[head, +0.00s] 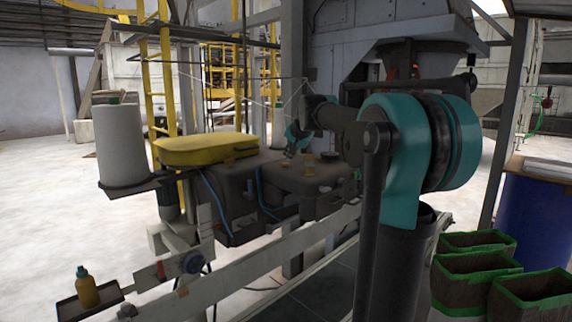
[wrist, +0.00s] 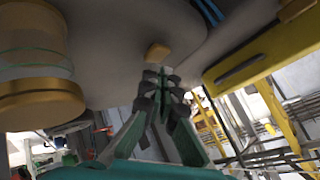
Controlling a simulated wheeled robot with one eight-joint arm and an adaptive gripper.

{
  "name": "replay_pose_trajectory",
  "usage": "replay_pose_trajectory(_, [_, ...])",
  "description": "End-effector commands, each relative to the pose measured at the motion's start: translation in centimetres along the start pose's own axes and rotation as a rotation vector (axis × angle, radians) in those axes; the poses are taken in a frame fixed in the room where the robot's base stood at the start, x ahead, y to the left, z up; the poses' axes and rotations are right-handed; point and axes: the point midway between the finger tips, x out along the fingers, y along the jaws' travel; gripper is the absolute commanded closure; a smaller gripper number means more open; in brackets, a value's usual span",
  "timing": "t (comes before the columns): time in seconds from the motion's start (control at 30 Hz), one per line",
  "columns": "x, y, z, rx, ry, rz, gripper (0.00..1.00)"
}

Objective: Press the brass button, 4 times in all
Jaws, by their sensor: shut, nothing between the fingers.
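A small brass-coloured block (wrist: 158,52) sits on the grey machine body just beyond my fingertips in the wrist view. It is the likely brass button, but its exact shape is hard to tell. My gripper (wrist: 160,84) is shut and empty, with its tips pointing at this block. A narrow gap seems to show between tips and block; I cannot tell whether they touch. In the head view my gripper (head: 291,153) is small and dark above the grey machine top. Small brass-coloured pieces (head: 308,157) show near it there, and I cannot tell which is the button.
A large brass-rimmed cylinder (wrist: 42,104) stands at left in the wrist view. In the head view a yellow cover (head: 205,149) and a white roll (head: 121,145) are left of my gripper. Green-edged bags (head: 478,264) stand at front right. A bottle (head: 86,288) stands at front left.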

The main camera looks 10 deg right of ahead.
Motion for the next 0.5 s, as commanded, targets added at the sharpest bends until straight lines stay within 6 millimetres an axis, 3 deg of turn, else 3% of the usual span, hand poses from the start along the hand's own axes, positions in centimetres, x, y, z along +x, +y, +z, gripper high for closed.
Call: replay_pose_trajectory(0.5, [-1.03, -0.75, -0.75, 0.0, 0.0, 0.0, 1.0])
